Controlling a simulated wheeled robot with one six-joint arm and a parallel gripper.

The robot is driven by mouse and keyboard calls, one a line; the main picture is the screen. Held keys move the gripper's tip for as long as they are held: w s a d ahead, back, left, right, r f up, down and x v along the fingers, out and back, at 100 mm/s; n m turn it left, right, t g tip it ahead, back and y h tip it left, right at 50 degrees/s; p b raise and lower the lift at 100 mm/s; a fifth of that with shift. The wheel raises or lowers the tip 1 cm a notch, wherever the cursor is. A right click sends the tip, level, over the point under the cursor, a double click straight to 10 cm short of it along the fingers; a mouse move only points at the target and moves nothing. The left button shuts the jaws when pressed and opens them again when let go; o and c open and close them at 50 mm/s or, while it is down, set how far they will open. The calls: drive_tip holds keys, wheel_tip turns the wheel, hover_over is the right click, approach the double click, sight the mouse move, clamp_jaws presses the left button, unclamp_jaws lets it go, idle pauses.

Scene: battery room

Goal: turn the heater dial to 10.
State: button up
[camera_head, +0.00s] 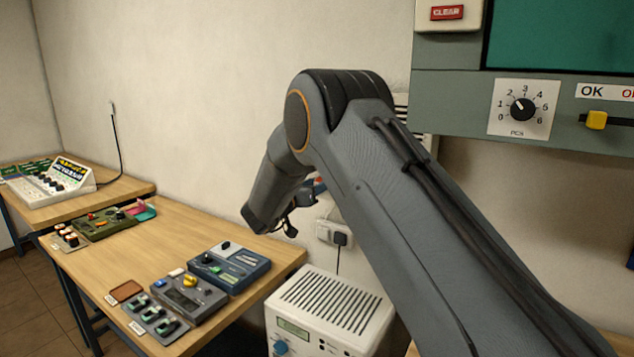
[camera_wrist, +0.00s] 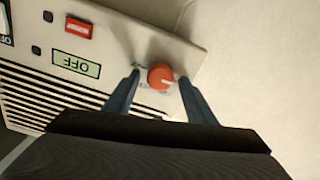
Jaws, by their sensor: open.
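The heater (camera_wrist: 185,50) is a white panel with dark vent slots, seen upside down in the wrist view. Its orange-red round dial (camera_wrist: 160,76) carries a pale pointer mark towards the picture's lower right. The scale around it is too small and covered to read. My gripper (camera_wrist: 159,77) is open, with one blue-grey finger on each side of the dial. I cannot tell whether either finger touches it. A green display (camera_wrist: 76,64) beside the dial reads OFF, inverted. In the head view my arm hides most of the heater and the dial's scale.
A red button (camera_wrist: 78,28) and small black buttons sit near the display. In the head view, a white vented unit (camera_head: 330,300) with a blue knob stands below my arm. A wall socket (camera_head: 327,232) is close by. Wooden benches (camera_head: 175,240) with devices stand left; a panel (camera_head: 455,90) hangs right.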

drive_tip(key=shift+w+d, duration=0.1)
drive_tip(key=shift+w, duration=0.05)
drive_tip(key=c, duration=1)
drive_tip(key=shift+c, duration=0.2)
drive_tip(key=shift+m+b, duration=0.3)
drive_tip(key=shift+b, duration=0.1)
drive_tip(key=m+b, duration=1)
drive_tip(key=m, duration=0.1)
drive_tip(key=shift+d+f, duration=0.1)
